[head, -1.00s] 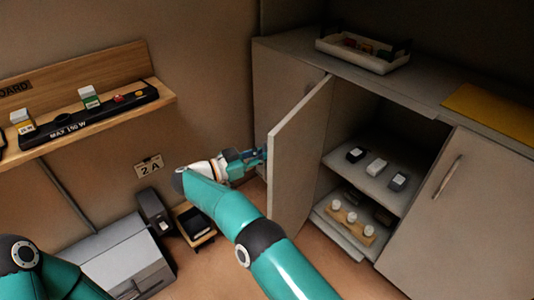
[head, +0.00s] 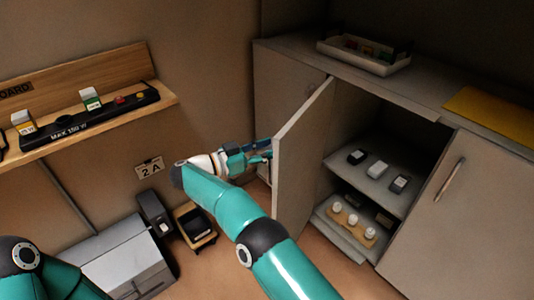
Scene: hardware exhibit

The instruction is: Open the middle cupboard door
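The middle cupboard door (head: 300,160) is a grey panel standing swung well out from the cupboard. The space behind it is exposed. My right gripper (head: 266,150) is at the outer face of this door, on its left side, near the door's front edge. Its fingers look spread apart, one above the other. The door's handle is hard to make out there, and the fingertips are partly hidden against the door. My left arm shows only at the lower left corner; its gripper is outside the view.
The open cupboard has an upper shelf (head: 398,203) with small boxes and a lower one with white knobs on a wooden block (head: 352,222). A closed right door (head: 450,215) has a bar handle. A tray (head: 362,55) sits on top. A wall shelf (head: 165,97) is at left.

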